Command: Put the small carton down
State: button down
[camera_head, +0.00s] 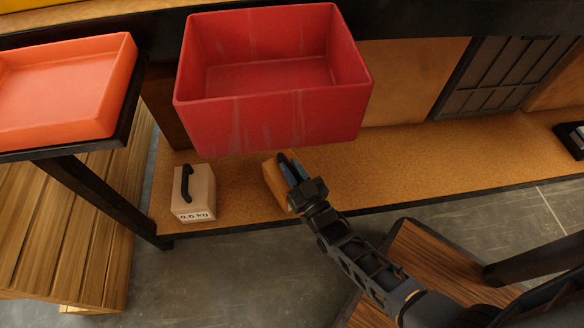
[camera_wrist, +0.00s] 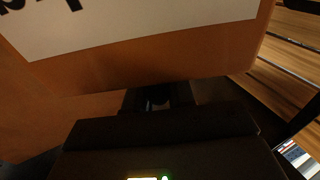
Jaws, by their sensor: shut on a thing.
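The small carton (camera_head: 275,179) is an orange-brown box, partly hidden behind my gripper in the head view. My gripper (camera_head: 288,170) is shut on it, just below the front of the red bin and over the tan shelf. In the wrist view the carton (camera_wrist: 190,60) fills the upper part, with a white label and part of dark lettering on its face. The fingertips are hidden there. I cannot tell whether the carton touches the shelf.
A large red bin (camera_head: 270,122) stands behind and above the carton. A block marked 0.6 kg (camera_head: 193,190) with a black handle sits to the left on the tan shelf (camera_head: 430,165). An orange tray (camera_head: 60,95) is at far left.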

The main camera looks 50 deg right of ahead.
jog(key=shift+w+d+r, duration=0.1)
jog(key=shift+w+r, duration=0.05)
jog(key=shift+r, duration=0.15)
jog(key=c, duration=1.4)
grip_release()
jog(key=shift+s+f, duration=0.2)
jog(key=shift+f, duration=0.2)
jog(key=o, duration=0.4)
jog(key=shift+o, duration=0.2)
jog(key=shift+r, duration=0.1)
jog(key=s+a+r+n+y+p, duration=0.1)
jog(key=s+a+r, duration=0.1)
jog(key=s+a, duration=0.45)
jog(key=s+a+r+y+p, duration=0.1)
jog(key=s+a+r+y, duration=0.15)
jog(key=s, duration=0.75)
jog(key=s+a+r+n+g+y, duration=0.1)
jog(key=s+r, duration=0.3)
jog(key=r, duration=0.8)
jog(key=s+a+r+n+g+y, duration=0.1)
jog(key=s+r, duration=0.4)
jog(key=r, duration=0.7)
jog(key=shift+s+a+r+n+g+y, duration=0.15)
jog(key=shift+a+r+n+g+y, duration=0.2)
jog(key=shift+a+n+y, duration=0.7)
